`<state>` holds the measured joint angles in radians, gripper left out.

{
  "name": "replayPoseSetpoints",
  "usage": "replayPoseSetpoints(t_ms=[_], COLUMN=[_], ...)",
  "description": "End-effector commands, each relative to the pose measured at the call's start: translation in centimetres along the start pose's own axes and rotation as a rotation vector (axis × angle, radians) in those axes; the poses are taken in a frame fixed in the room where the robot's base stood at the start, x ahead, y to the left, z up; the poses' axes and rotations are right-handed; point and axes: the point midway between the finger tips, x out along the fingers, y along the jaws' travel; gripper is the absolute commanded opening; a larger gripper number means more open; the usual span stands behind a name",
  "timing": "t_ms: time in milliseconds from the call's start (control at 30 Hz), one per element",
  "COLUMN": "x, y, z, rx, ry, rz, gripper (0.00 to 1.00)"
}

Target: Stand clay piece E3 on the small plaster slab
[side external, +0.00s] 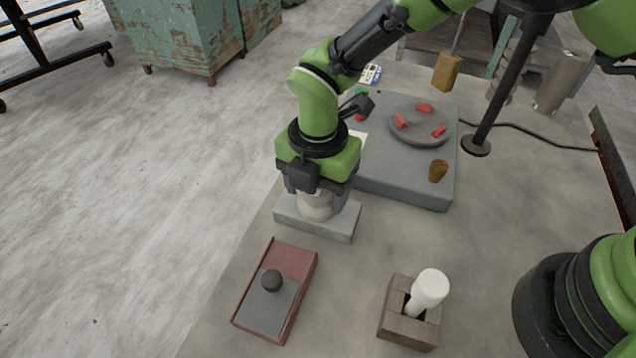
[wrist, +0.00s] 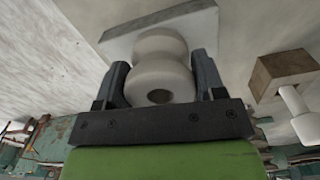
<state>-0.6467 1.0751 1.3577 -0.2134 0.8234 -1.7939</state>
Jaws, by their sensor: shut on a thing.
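My gripper (wrist: 160,62) is shut on a pale, waisted clay piece (wrist: 160,48), one finger on each side of it. The piece has a round hole in the end that faces the wrist camera. No E3 label can be read on it. In the side view the clay piece (side external: 315,207) is upright below my gripper, its upper part hidden by the jaws. It is over the small plaster slab (side external: 340,224), a pale grey block that also shows in the wrist view (wrist: 122,45). The piece's foot looks at the slab's top; I cannot tell whether it touches.
A maroon tray (side external: 307,268) with a dark round knob (side external: 271,280) lies in front. A wooden block (side external: 408,328) holding a white rod (side external: 430,288) stands to the right. Behind is a grey wheel base (side external: 405,192) with red pieces on its disc (side external: 420,120) and a brown lump (side external: 438,171).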

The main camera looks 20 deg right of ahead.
Motion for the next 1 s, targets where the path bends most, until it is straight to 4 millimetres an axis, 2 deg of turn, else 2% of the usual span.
replayPoseSetpoints(t_ms=[133,167,233,267,500,633,767,1000], x=[0.3,0.3,0.2,0.2,0.2,-0.6,-2.9,-8.3], y=[0.0,0.0,0.0,0.0,0.0,0.0,0.1,0.1], z=[0.0,0.0,0.0,0.0,0.0,0.0,0.0,0.0], rx=[0.000,0.000,0.000,0.000,0.000,-0.001,0.001,-0.002], ry=[0.000,0.000,0.000,0.000,0.000,0.000,0.001,0.000], rz=[0.001,0.000,0.000,0.000,0.000,0.001,0.004,0.005], gripper=[0.28,0.70,0.86,0.89,0.89,0.89,0.89,0.89])
